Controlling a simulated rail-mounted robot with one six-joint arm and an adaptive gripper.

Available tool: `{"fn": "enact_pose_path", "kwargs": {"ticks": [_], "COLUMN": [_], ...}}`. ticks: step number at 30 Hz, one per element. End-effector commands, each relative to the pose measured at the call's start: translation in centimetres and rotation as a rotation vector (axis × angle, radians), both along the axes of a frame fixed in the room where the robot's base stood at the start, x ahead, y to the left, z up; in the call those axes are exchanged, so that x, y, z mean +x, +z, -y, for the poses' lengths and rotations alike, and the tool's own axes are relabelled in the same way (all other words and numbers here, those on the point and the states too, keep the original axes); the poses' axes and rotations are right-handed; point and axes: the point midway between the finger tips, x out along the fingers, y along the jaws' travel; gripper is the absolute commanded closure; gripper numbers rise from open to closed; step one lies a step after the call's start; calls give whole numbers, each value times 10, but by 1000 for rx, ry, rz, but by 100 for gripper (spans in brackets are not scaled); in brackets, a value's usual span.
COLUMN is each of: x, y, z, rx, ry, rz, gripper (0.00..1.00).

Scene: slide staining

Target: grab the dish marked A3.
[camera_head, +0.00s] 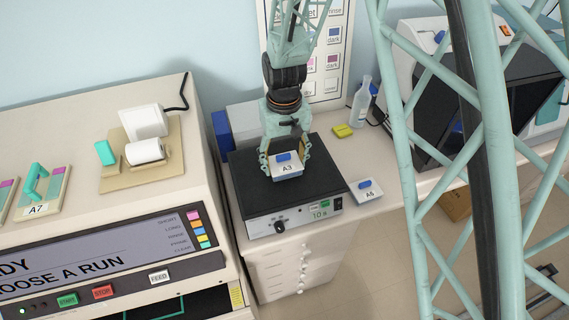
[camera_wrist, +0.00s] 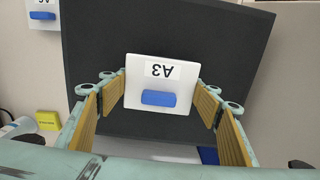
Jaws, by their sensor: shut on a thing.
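The dish marked A3 (camera_head: 287,168) has a white lid with a blue handle. In the head view it is over the black top of the box-shaped device with a dial. In the wrist view the dish (camera_wrist: 160,82) sits between the finger pads, its A3 label upside down. My gripper (camera_head: 285,162) is shut on the dish's two sides; it also shows in the wrist view (camera_wrist: 162,97). I cannot tell whether the dish touches the black top or is slightly above it.
The device (camera_head: 317,190) reads 10 s. A dish marked A5 (camera_head: 367,191) lies right of it on the counter. A yellow block (camera_head: 343,131) and a bottle (camera_head: 361,102) stand behind. A large staining machine (camera_head: 110,215) is at the left.

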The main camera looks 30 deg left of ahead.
Motion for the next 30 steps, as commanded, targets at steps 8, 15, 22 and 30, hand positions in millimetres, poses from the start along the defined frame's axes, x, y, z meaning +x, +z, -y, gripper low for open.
{"fn": "enact_pose_path", "kwargs": {"ticks": [8, 15, 22, 30], "x": [1, 1, -9, -34], "y": [12, 28, 34, 37], "z": [-1, -1, 8, 29], "rx": [2, 2, 0, 1], "ry": [0, 0, 0, 0], "rz": [2, 2, 0, 1], "gripper": [57, 57, 57, 57]}}
